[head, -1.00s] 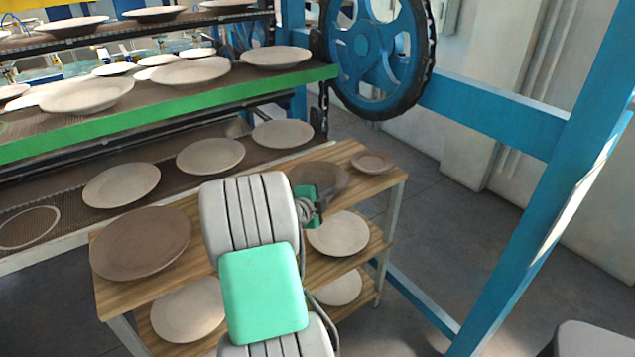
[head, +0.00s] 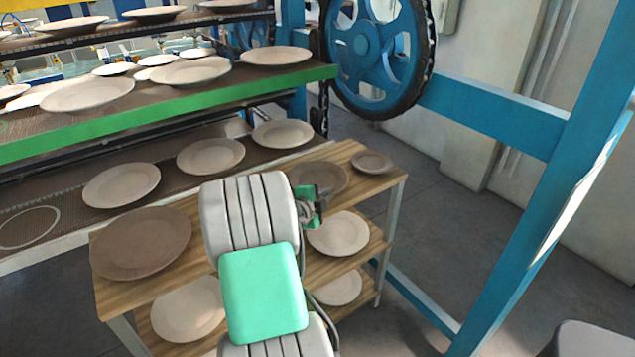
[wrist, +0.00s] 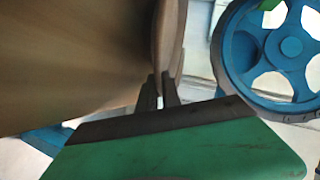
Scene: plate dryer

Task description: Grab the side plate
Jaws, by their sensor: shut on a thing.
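A brown, middle-sized plate (head: 326,175), which I take to be the side plate, lies on the top shelf of the wooden cart, partly hidden behind my arm. My gripper (head: 322,194) is at its near edge, shut on the rim. In the wrist view, the two dark fingers of my gripper (wrist: 160,88) are close together on either side of the rim of the plate (wrist: 170,35), which shows edge-on.
The cart's top (head: 358,187) also bears a large brown plate (head: 140,243) at left and a small brown plate (head: 371,162) at right. Paler plates sit on lower shelves. The green-edged dryer rack (head: 170,127) stands behind; a blue wheel (head: 365,45) and post stand at right.

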